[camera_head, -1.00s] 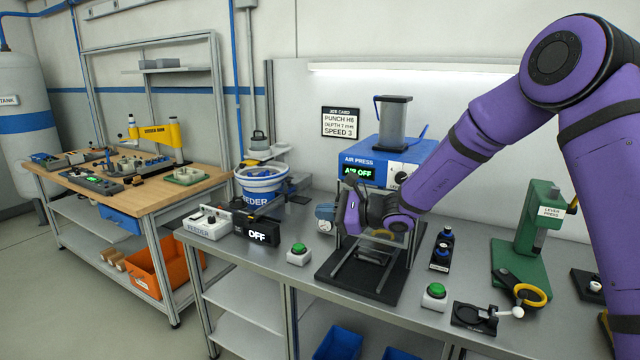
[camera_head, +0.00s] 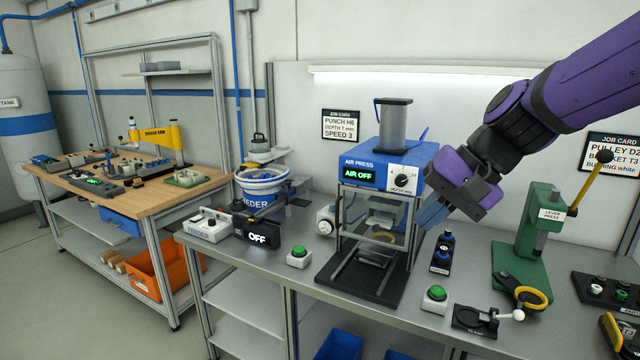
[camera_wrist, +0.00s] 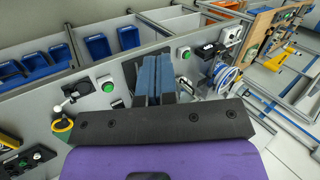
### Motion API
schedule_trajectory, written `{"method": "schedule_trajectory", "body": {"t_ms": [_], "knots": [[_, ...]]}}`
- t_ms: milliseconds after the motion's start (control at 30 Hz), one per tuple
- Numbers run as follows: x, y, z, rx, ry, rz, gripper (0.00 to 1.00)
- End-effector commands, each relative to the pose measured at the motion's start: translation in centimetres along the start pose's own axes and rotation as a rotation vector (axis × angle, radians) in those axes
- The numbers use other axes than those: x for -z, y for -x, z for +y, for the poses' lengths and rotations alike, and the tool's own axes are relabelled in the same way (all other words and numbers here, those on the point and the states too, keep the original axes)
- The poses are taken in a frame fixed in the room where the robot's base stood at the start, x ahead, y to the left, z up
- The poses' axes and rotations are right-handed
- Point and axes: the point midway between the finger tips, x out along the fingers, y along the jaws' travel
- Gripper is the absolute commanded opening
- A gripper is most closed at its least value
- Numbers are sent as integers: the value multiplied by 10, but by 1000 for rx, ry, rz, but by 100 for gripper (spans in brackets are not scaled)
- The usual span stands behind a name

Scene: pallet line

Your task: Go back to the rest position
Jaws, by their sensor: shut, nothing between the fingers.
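My gripper (camera_head: 432,212) is raised in front of the right side of the blue air press (camera_head: 368,178) in the head view. Its blue fingers point down and left, are together and hold nothing. In the wrist view the shut fingers (camera_wrist: 155,80) show at the centre, above the bench top. The press display reads AIR OFF, and its clear guard (camera_head: 372,218) and frame are in plain sight. Whether the fingers touch the press cannot be told from the head view.
Green buttons (camera_head: 299,256) and (camera_head: 434,298), a toggle clamp (camera_head: 476,318) and the feeder bowl (camera_head: 262,186) are on the bench. A wooden-topped bench (camera_head: 150,198) stands at left.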

Motion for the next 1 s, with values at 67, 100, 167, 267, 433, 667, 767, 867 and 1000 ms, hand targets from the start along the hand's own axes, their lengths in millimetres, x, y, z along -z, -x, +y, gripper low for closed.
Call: {"method": "schedule_trajectory", "body": {"t_ms": [67,100,167,267,433,667,767,867,1000], "knots": [[-16,18,15,-60,62,49,0],[-22,26,24,-92,91,70,0],[-32,37,36,-139,134,103,0],[-48,55,58,-218,201,159,0],[-73,84,94,-350,302,254,0],[-95,108,129,-476,388,340,0],[-99,112,136,-500,403,356,0],[-100,114,139,-511,410,361,0],[-100,114,139,-511,410,361,0]]}}
